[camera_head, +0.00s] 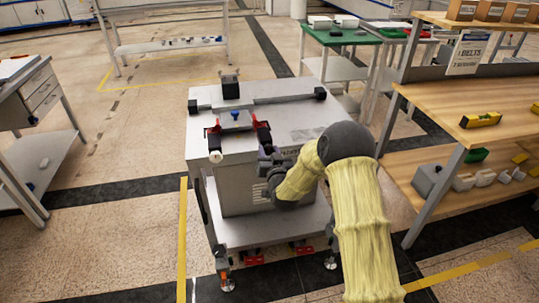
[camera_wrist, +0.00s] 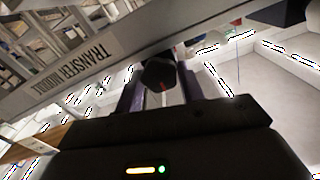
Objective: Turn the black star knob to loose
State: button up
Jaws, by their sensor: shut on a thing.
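The black star knob (camera_wrist: 160,72) sits between the two dark fingers of my gripper (camera_wrist: 161,82) in the wrist view, below the edge of a panel marked "TRANSFER MODULE" (camera_wrist: 88,64). A thin pale line with a reddish tip shows just under the knob. My gripper is shut on the knob. In the head view, my gripper (camera_head: 268,168) reaches the front side of the grey module (camera_head: 238,187) from the right, near its top edge. There I cannot make out the knob apart from the dark gripper parts. The knob's turn setting cannot be read.
On the module's top are a blue knob (camera_head: 235,115), a red clamp (camera_head: 213,130), a black block (camera_head: 230,88) and a long rail. A wooden bench (camera_head: 490,85) stands at the right, a grey bench (camera_head: 35,95) at the left. The floor left of the cart is clear.

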jog(key=shift+d+f, duration=0.15)
jog(key=shift+f, duration=0.05)
dwell(0.3)
jog(key=o, duration=0.7)
jog(key=shift+o, duration=1.3)
jog(key=shift+r, duration=0.1)
jog(key=shift+s, duration=0.15)
jog(key=v, duration=1.7)
jog(key=shift+b, duration=0.35)
